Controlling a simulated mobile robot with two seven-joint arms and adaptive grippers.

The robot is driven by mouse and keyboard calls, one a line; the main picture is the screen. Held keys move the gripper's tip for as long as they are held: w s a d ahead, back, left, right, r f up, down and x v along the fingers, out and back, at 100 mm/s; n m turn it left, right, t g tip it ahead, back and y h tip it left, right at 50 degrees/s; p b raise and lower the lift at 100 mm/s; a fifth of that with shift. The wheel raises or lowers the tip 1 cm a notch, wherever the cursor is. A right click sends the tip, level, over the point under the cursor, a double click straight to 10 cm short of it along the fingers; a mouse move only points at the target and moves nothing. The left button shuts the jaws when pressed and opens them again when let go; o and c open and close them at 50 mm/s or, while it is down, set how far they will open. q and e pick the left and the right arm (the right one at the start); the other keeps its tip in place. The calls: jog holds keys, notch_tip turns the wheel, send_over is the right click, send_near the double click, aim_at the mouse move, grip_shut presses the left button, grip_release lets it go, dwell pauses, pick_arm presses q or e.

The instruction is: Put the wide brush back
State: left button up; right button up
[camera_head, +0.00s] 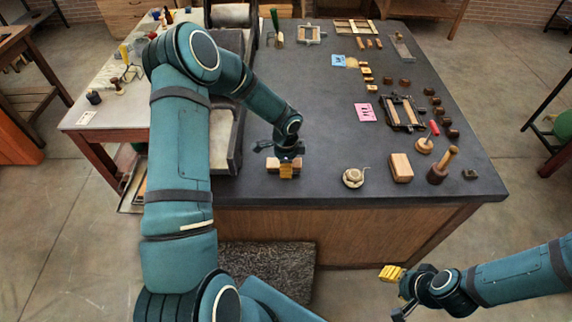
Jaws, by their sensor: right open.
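My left gripper (286,170) points down at the front left of the dark worktop. A wide brown wooden piece, which looks like the wide brush (271,165), shows on both sides of its yellow finger. The far finger is hidden, so I cannot tell whether the jaws grip it or only stand around it. My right gripper (398,291) is open and empty, low in front of the bench at the right. A brush with a green handle (275,22) stands at the back left of the worktop.
On the worktop are a round tan pot (353,178), a wooden block (401,168), a wooden mallet (442,167), a pink card (365,112), a blue card (345,60) and a dark frame (403,113). Dark trays line the left edge. The middle of the worktop is clear.

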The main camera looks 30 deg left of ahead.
pick_arm(q)
jog(key=shift+f, duration=0.1)
jog(key=o, duration=1.1)
